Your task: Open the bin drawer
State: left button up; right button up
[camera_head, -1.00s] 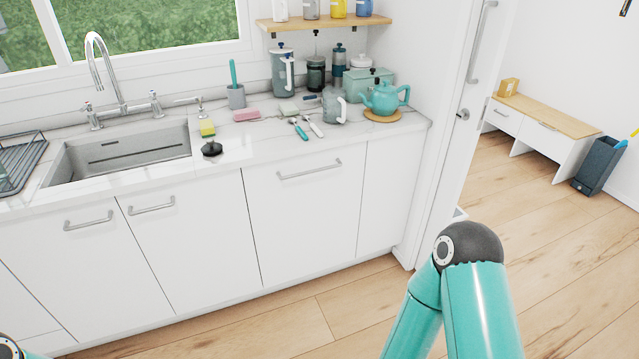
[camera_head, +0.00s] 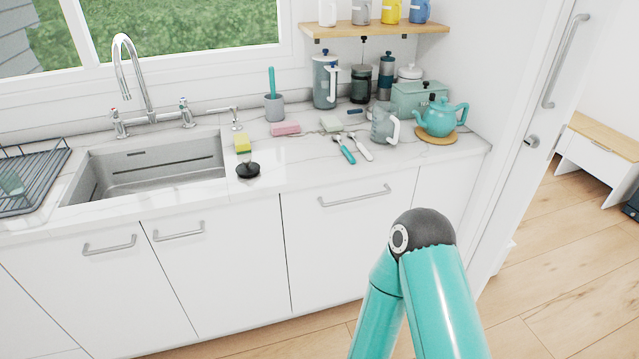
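A wide white front (camera_head: 340,235) with a horizontal bar handle (camera_head: 354,196) near its top edge is closed under the counter, right of the sink. It looks like a drawer front, but no label shows that it is the bin drawer. My teal right arm (camera_head: 440,300) shows at the lower right, its dark joint in front of the right part of the cabinets. Neither gripper is in view.
Two white cabinet fronts with handles (camera_head: 109,247) (camera_head: 178,233) are closed below the sink (camera_head: 150,170). Wooden floor (camera_head: 525,270) is clear at the right.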

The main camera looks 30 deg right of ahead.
aim_at(334, 234)
jog(key=z, duration=0.05)
jog(key=i, duration=1)
jog(key=z, duration=0.35)
